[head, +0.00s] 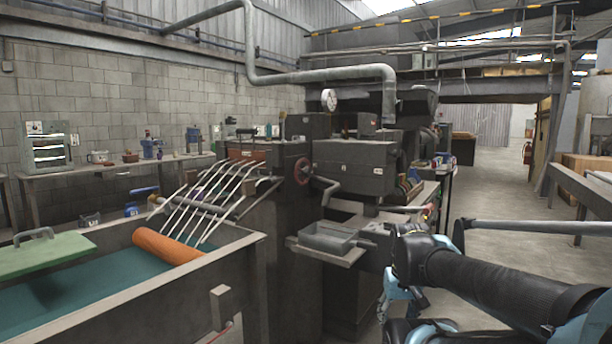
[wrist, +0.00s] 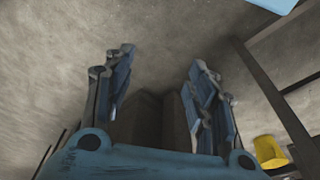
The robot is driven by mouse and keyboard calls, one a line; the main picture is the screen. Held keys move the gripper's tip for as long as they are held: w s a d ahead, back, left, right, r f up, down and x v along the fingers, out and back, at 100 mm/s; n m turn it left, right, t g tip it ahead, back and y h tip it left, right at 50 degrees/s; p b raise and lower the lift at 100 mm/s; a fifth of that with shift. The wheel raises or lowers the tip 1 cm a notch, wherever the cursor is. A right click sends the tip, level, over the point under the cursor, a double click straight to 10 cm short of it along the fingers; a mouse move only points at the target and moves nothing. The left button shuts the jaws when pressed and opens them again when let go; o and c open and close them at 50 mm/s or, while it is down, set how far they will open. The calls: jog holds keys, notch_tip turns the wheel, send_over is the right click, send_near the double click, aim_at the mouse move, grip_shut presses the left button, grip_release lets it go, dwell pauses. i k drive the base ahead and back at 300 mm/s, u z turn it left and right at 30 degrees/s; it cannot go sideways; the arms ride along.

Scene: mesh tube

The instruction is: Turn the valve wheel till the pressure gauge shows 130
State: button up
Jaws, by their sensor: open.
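The pressure gauge (head: 329,100) is a round white dial on top of the dark machine, below the bent grey pipe. Its reading is too small to tell. A reddish ring (head: 297,171) on the machine's front looks like the valve wheel. My gripper (head: 398,292) is low at the right of the machine, apart from the ring and partly hidden by my arm. In the wrist view my gripper (wrist: 160,95) has its blue fingers spread wide with nothing between them. Neither wheel nor gauge shows there.
A metal tray (head: 328,238) juts from the machine's front. A large open tank (head: 130,322) with an orange roller (head: 167,246) stands at the left. Benches with tools line the back wall. The floor at the right is partly clear. A yellow object (wrist: 270,152) shows in the wrist view.

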aim_at(307, 171)
jog(key=u, duration=1.55)
jog(key=k, duration=1.15)
jog(key=z, duration=1.1)
jog(key=i, duration=1)
jog(key=u, duration=0.05)
